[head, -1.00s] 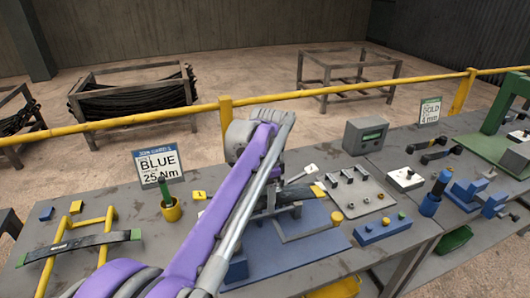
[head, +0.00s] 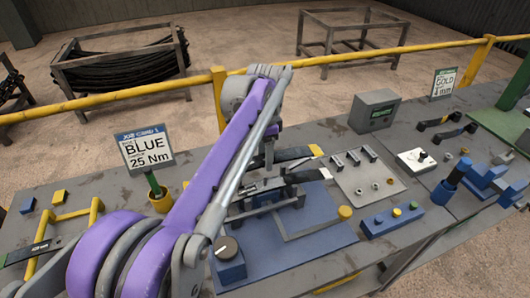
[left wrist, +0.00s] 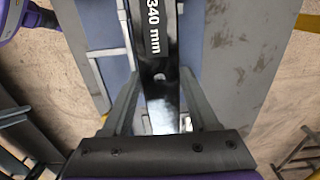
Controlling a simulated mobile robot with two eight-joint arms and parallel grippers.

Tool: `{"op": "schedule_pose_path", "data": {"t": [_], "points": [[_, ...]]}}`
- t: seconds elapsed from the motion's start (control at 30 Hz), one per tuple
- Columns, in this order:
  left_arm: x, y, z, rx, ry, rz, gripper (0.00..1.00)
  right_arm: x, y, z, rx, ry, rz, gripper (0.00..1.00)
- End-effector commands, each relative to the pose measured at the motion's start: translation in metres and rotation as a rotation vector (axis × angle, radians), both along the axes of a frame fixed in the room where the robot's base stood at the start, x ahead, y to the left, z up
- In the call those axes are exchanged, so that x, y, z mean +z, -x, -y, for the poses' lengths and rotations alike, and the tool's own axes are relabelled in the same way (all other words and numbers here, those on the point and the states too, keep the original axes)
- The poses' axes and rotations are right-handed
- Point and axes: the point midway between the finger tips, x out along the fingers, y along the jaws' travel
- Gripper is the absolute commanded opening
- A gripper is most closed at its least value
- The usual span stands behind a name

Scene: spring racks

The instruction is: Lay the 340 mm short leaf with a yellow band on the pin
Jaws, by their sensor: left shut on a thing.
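My left gripper (head: 268,158) is shut on the short leaf (head: 296,154), a dark strip with a yellow band at its right end. In the left wrist view, the gripper (left wrist: 157,108) has one finger on each side of the leaf (left wrist: 152,70), which reads "340 mm". The leaf is held above the blue fixture (head: 312,238). Below and in front of it, another dark leaf with a white end (head: 326,173) lies across the fixture. I cannot make out the pin; my arm and the leaves cover part of the fixture. My right gripper is not in view.
A grey plate with small parts (head: 372,192) lies right of the fixture, with a grey box (head: 374,110) behind it. A blue button block (head: 392,220) stands at front right. A "BLUE 25 Nm" sign (head: 147,150) and yellow rack (head: 95,212) are left.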

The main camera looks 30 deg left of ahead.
Motion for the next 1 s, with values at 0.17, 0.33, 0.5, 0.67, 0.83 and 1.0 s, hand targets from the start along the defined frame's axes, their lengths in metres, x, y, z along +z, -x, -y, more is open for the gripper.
{"op": "schedule_pose_path", "data": {"t": [0.17,0.33,0.5,0.67,0.83,1.0], "points": [[0.001,0.000,0.000,0.000,0.001,0.001,0.00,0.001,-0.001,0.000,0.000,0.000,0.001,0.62],[-0.002,0.000,-0.001,-0.001,0.002,-0.002,0.00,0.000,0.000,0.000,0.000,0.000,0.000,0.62],[-0.012,0.001,0.000,-0.001,0.002,-0.003,0.00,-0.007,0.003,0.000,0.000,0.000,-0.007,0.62],[-0.026,0.001,0.000,-0.001,0.002,-0.003,0.00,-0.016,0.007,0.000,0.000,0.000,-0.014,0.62],[-0.040,0.001,0.000,-0.001,0.002,-0.003,0.00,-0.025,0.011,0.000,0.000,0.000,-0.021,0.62],[-0.049,0.001,0.000,-0.001,0.003,-0.003,0.00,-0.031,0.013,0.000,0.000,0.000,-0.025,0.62]]}}
